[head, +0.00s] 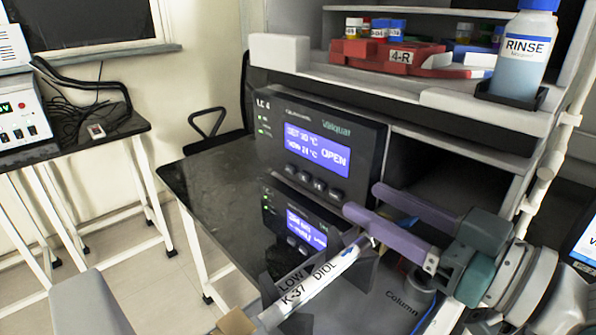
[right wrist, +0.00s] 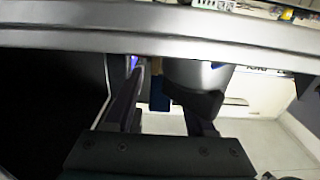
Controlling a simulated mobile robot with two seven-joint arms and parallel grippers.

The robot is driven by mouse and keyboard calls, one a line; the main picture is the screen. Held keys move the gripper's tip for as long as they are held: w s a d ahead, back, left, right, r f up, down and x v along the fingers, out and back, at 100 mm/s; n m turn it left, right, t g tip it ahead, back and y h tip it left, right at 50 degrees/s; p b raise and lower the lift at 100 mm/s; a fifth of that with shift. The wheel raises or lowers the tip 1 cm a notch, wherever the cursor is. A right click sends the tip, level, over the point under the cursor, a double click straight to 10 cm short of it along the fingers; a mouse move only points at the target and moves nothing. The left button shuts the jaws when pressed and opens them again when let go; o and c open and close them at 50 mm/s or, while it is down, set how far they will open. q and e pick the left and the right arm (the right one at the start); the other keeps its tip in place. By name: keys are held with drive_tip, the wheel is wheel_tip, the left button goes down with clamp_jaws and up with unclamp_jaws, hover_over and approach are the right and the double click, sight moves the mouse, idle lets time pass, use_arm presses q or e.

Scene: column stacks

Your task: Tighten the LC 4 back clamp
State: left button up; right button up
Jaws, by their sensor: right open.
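The LC 4 unit (head: 318,145) is a dark box in the head view, its lit screen reading "SET 30 °C", "NOW 24 °C" and "OPEN". I cannot pick out its back clamp. A white column (head: 318,283) labelled "LOW K-37 DIOL" slants in front of it, its upper end close to my right fingers. My right gripper (head: 365,201) is open, with its purple fingers in front of the unit's lower right. In the right wrist view, the dark fingers (right wrist: 168,88) are apart. A blue piece (right wrist: 158,95) shows between them; I cannot tell what it belongs to.
A glossy black table (head: 200,185) reflects the unit's screen. A side table (head: 75,150) with instruments stands left. The tabletop left of the unit is clear.

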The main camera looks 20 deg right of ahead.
drive_tip(key=shift+c, duration=0.3)
clamp_jaws()
